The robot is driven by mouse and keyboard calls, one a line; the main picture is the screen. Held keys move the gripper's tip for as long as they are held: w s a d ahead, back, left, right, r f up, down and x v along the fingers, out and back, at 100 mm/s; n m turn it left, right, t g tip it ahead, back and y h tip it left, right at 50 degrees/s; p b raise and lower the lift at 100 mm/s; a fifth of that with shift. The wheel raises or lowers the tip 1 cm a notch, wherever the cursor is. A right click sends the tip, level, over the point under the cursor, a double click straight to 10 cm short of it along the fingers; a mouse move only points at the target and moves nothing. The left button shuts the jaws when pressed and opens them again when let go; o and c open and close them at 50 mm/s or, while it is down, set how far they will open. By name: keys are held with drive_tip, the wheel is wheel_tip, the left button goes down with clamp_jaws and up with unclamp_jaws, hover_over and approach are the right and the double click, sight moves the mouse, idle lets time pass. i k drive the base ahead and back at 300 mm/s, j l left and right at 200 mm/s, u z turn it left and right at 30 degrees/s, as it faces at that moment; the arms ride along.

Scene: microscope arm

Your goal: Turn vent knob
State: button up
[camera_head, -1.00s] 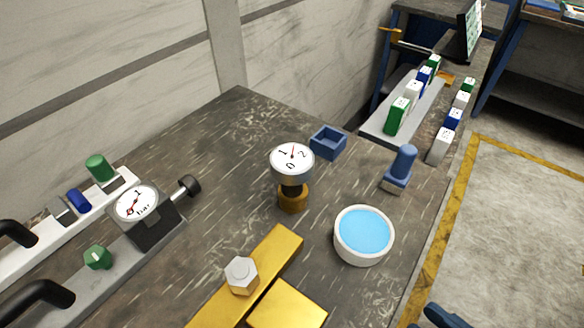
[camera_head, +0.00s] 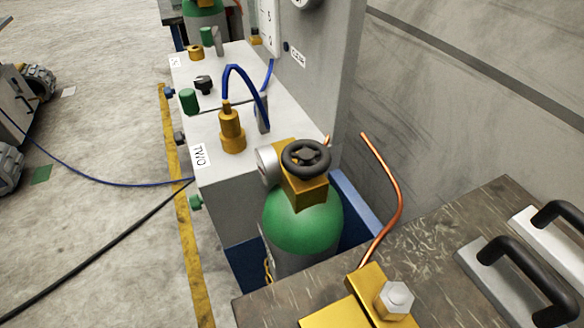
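No knob in view carries a readable vent label, so I cannot tell which is the vent knob. A black handwheel (camera_head: 305,155) sits on the brass valve block (camera_head: 304,189) of a green-topped cylinder (camera_head: 301,220). On the grey cabinet stand a green knob (camera_head: 188,101) and a small black knob (camera_head: 203,84). Another green knob (camera_head: 195,202) sticks out of the cabinet's front side, below the "TWO" label (camera_head: 200,155). My gripper is not in view.
The dark workbench (camera_head: 290,290) fills the lower right, with black handles (camera_head: 530,270) and a brass block with a hex bolt (camera_head: 396,299). A bent copper tube (camera_head: 390,190) rises by the wall. A blue hose and a black cable cross the floor (camera_head: 90,230) at left.

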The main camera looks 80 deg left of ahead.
sight(196, 203)
drive_tip(key=u, duration=2.1)
